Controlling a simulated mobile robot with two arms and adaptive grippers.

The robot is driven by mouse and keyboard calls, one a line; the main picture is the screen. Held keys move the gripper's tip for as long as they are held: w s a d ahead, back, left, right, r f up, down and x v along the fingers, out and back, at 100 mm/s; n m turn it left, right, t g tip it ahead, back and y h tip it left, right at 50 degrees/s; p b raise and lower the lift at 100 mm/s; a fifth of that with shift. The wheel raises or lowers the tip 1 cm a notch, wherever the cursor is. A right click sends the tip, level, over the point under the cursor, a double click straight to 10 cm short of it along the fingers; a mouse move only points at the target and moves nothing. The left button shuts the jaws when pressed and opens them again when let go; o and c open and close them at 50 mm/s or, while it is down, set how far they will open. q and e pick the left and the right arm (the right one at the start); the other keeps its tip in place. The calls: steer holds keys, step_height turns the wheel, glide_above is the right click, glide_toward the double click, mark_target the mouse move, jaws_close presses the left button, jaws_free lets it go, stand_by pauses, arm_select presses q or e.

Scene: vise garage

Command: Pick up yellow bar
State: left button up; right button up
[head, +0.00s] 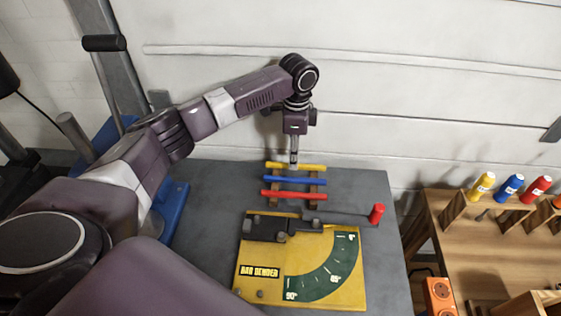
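The yellow bar (314,168) lies at the back of a small wooden rack on the grey table, behind a blue bar (295,181) and a red bar (300,195). My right gripper is not in view.
A yellow bar bender (345,292) with a green angle scale and a red-knobbed lever (376,213) stands in front of the rack. The white wall is close behind.

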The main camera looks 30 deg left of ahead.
arm_select(q)
step_height(320, 180, down, 2)
steer(key=shift+w+a+f, duration=0.1)
steer(key=shift+a+f, duration=0.05)
steer(key=shift+f, duration=0.3)
jaws_close()
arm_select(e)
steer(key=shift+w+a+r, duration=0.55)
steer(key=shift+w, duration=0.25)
arm_select(q)
steer(key=shift+r, duration=0.15)
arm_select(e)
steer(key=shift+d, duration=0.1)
